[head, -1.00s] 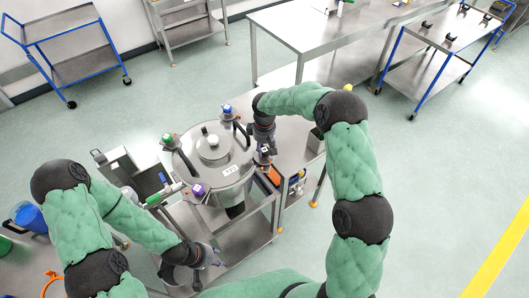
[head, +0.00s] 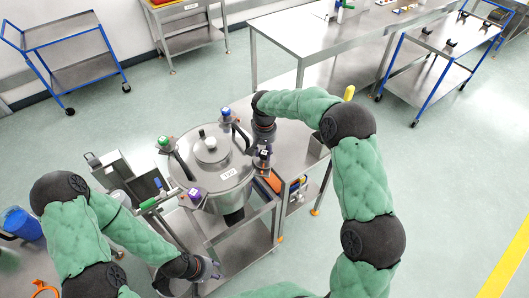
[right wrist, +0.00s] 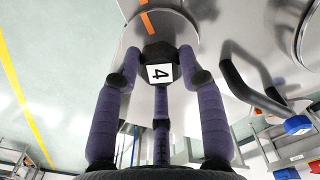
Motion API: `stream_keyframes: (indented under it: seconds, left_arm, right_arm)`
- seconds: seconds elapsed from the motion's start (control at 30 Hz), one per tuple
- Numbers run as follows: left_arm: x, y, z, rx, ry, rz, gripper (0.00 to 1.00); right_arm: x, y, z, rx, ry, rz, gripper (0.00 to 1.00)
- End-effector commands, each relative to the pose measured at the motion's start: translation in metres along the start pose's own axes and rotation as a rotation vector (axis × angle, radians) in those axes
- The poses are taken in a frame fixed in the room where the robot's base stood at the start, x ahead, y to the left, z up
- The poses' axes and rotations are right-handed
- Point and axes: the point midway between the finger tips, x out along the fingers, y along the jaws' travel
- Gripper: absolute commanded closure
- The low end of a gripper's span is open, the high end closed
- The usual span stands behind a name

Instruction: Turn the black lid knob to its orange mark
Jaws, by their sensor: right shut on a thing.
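The steel vessel (head: 237,196) has a round lid (head: 184,158) with several coloured knobs around its rim. My right gripper (head: 264,152) is at the right side of the lid rim. The knob is mostly hidden in the head view. My left gripper (head: 208,270) is low at the front left, away from the lid; its fingers are unclear.
Green (head: 163,141), blue (head: 226,111) and purple (head: 194,193) knobs stand on the rim. A black curved handle (right wrist: 250,85) is close to my right fingers. A steel table (head: 300,140) stands to the right.

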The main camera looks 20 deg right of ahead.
Motion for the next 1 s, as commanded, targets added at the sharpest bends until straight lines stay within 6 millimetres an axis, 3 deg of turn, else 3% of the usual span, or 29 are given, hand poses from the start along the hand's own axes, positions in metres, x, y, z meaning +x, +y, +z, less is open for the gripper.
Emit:
stream_keyframes:
  seconds: [0.7,0.73,0.8,1.0]
  left_arm:
    - [0.0033,-0.0012,-0.0001,0.000,0.000,0.000,0.60]
    - [0.0033,-0.0012,-0.0001,0.000,0.000,0.000,0.60]
    - [0.0033,-0.0012,-0.0001,0.000,0.000,0.000,0.60]
    - [0.0033,-0.0012,-0.0002,0.000,0.000,0.000,0.60]
  right_arm:
    - [0.0006,-0.0005,0.0002,0.068,-0.001,0.000,0.93]
    - [0.0005,-0.0005,0.0002,0.068,-0.001,0.000,0.51]
    - [0.0004,-0.0005,0.0001,0.068,0.000,0.000,0.36]
    - [0.0002,-0.0002,0.0000,0.068,0.000,0.000,0.36]
